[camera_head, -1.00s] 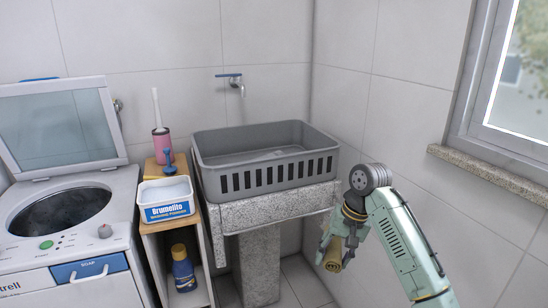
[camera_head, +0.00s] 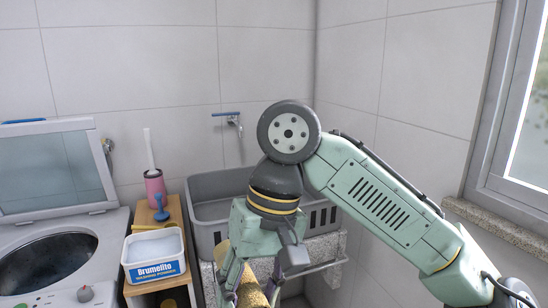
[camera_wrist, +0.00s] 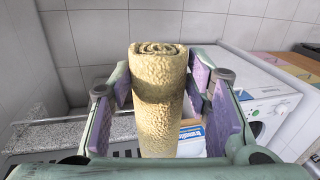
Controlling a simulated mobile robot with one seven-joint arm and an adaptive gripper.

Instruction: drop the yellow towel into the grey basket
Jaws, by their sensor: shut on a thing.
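The yellow towel (camera_wrist: 160,95) is rolled into an upright cylinder between the purple pads of my gripper (camera_wrist: 165,110) in the wrist view. My gripper is shut on it. In the head view the towel (camera_head: 252,289) shows at the bottom, partly cut off by the frame edge, below my gripper (camera_head: 248,285). The grey basket (camera_head: 207,188) sits on the stone sink behind my arm, which hides much of it. The gripper and towel are in front of the basket in the picture, apart from its visible rim.
The white Brumelito tub (camera_head: 154,255) and a pink brush holder (camera_head: 154,188) stand on a wooden shelf left of the basket. The washing machine (camera_head: 50,255) with raised lid is further left. A tap (camera_head: 233,119) is on the wall behind. A window sill (camera_head: 500,228) is at right.

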